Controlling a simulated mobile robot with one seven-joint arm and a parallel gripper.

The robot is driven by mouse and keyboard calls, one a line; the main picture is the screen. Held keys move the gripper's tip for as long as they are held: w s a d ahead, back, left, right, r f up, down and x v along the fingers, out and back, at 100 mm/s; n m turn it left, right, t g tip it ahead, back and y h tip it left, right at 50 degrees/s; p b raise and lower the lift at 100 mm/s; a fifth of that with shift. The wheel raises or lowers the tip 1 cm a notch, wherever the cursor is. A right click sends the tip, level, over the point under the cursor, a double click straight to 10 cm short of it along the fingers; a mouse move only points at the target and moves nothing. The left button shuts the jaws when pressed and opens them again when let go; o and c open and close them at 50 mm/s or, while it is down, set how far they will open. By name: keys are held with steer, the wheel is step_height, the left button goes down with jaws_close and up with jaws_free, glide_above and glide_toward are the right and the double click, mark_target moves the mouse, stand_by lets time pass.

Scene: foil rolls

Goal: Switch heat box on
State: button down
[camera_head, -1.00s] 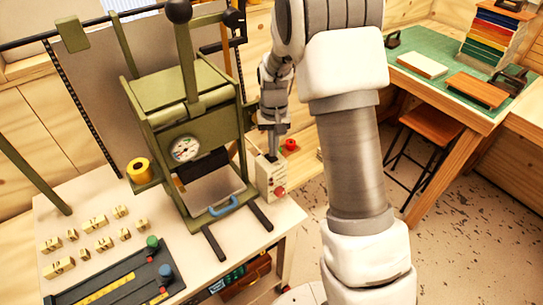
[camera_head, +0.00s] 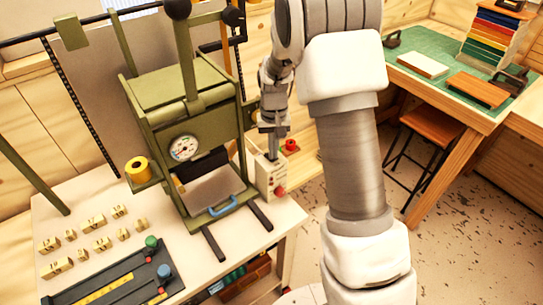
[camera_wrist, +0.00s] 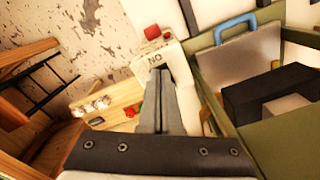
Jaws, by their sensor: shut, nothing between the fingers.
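The heat box (camera_head: 268,180) is a small cream box at the right edge of the white bench, beside the green press. It has a red knob (camera_head: 279,191) low on its front. In the wrist view the box (camera_wrist: 172,52) carries a label reading "NO", with its red knob (camera_wrist: 152,32) beyond. My gripper (camera_head: 272,156) points down at the top of the box, its fingers together and empty. In the wrist view my fingertips (camera_wrist: 160,72) cover part of the box top beside the label. I cannot tell whether they touch it, and any switch there is hidden.
The green press (camera_head: 185,110), with a gauge and a blue-handled plate (camera_head: 215,190), stands just left of the box. A red button (camera_head: 290,146) shows behind the box. Brass letter blocks (camera_head: 93,222) lie on the bench. A stool (camera_head: 432,126) and green-topped table (camera_head: 440,75) are at right.

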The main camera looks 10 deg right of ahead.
steer(key=shift+f, duration=0.3)
steer(key=shift+r+p, duration=2.1)
steer(key=shift+r, duration=1.45)
steer(key=shift+r, duration=0.1)
steer(key=s+r+n+t, duration=0.1)
steer(key=s+r+t, duration=0.3)
steer(key=s+r, duration=1.4)
steer(key=s+r+t, duration=0.1)
steer(key=s+r, duration=0.1)
steer(key=s, duration=0.6)
steer(key=shift+s+t, duration=0.2)
steer(key=shift+t, duration=0.1)
